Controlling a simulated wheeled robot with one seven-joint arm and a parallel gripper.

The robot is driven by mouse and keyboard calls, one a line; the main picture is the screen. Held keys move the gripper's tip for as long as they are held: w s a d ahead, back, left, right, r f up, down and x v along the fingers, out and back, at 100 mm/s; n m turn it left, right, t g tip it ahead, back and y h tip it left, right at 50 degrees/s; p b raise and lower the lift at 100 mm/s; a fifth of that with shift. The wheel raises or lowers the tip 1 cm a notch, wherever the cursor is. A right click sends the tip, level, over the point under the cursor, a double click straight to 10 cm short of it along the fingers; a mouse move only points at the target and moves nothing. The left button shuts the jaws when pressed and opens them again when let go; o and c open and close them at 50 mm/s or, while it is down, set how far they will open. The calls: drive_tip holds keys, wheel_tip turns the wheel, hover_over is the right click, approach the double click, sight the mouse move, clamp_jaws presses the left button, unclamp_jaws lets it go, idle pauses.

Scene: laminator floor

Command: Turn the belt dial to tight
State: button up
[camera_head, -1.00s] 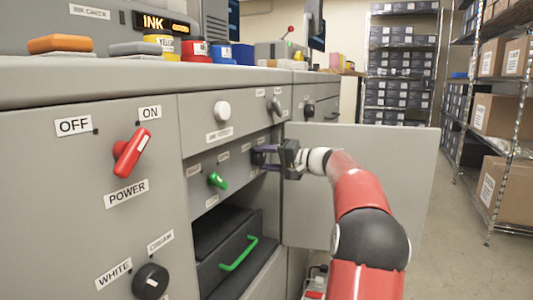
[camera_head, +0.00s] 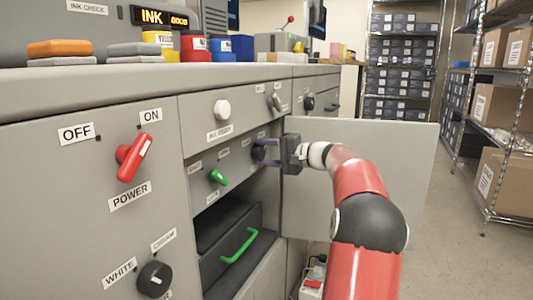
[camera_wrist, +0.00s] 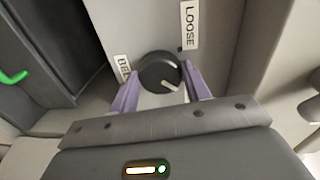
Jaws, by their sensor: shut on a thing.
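The belt dial (camera_wrist: 158,70) is a round black knob with a white pointer mark. It sits on a grey panel in the wrist view, and its dark edge also shows in the head view (camera_head: 258,152). My gripper (camera_wrist: 160,92) has its two purple fingers shut on the dial, one on each side. In the wrist view the pointer slants to the lower right, away from the LOOSE label (camera_wrist: 190,25) above. A partly hidden label starting "BEL" (camera_wrist: 123,68) is at the dial's left. I see no readable "tight" label. In the head view my gripper (camera_head: 268,152) reaches the recessed panel from the right.
An open grey door panel (camera_head: 360,185) stands behind my arm, close to it. A green knob (camera_head: 217,177) is left of the dial, and a dark drawer with a green handle (camera_head: 238,246) is below. A red power switch (camera_head: 133,157) is further left.

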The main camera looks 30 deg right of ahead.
drive_tip(key=o, duration=1)
drive_tip(key=shift+c, duration=0.2)
drive_tip(key=v, duration=0.7)
drive_tip(key=shift+s+d, duration=0.25)
drive_tip(key=shift+s, duration=0.1)
